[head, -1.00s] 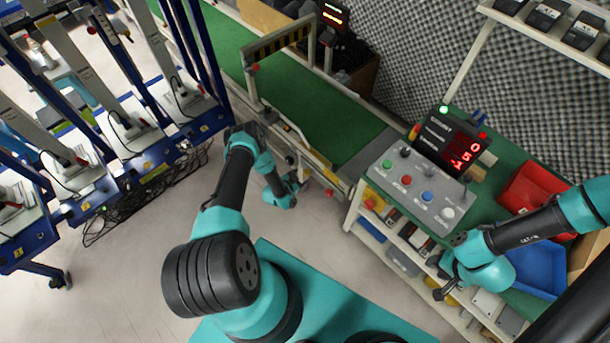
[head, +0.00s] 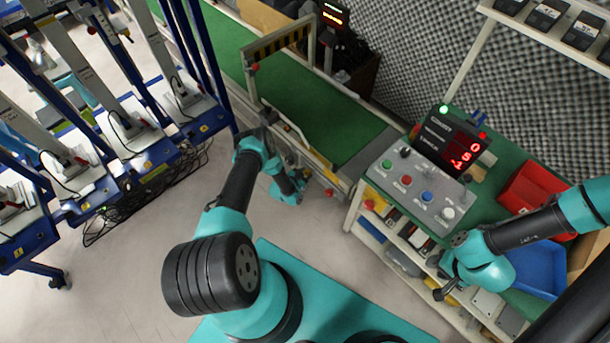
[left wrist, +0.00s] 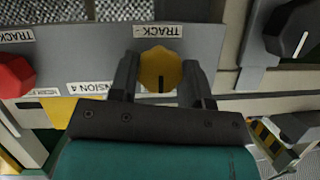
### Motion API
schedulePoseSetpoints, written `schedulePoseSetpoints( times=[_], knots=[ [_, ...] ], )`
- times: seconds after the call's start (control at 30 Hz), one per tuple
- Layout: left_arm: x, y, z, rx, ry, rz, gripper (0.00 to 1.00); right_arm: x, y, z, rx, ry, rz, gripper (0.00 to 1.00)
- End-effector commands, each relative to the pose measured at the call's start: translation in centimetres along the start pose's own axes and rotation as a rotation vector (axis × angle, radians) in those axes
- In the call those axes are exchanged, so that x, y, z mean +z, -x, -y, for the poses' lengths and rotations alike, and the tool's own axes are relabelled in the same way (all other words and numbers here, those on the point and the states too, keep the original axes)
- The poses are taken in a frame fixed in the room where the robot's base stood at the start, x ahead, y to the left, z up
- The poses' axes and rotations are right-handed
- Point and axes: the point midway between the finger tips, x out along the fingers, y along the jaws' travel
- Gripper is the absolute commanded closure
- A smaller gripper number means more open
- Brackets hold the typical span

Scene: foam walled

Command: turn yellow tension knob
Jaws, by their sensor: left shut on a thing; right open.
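The yellow tension knob (left wrist: 160,66) sits on a grey panel in the left wrist view, its dark pointer line toward the bottom of the picture. My left gripper (left wrist: 160,75) is shut on the knob, one dark finger on each side of it. In the head view my left gripper (head: 299,172) is at the side of the green conveyor, and the knob is hidden there. My right gripper (head: 440,279) is open and empty, in front of the shelves below the control box.
A red knob (left wrist: 14,76) is left on the same panel, and a dark knob (left wrist: 292,30) is at right. The green conveyor (head: 310,110) has a striped gate. A control box (head: 415,190) and blue bin (head: 540,268) are at right. Wheeled racks stand left.

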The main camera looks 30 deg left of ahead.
Motion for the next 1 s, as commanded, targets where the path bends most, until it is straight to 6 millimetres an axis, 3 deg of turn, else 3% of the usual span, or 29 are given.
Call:
schedulePoseSetpoints(
  times=[0.2,0.57,1.0],
  knots=[
    [0.00,0.01,0.01,0.000,0.000,0.000,0.80,0.00,0.00,0.00,0.000,0.000,0.000,0.57],
    [0.01,0.00,0.04,0.018,0.043,0.001,0.80,0.00,0.00,0.00,0.000,0.000,0.000,0.57],
    [0.08,-0.01,0.20,0.125,0.301,0.009,0.80,0.00,0.00,0.00,0.000,0.000,0.000,0.57]
  ],
)
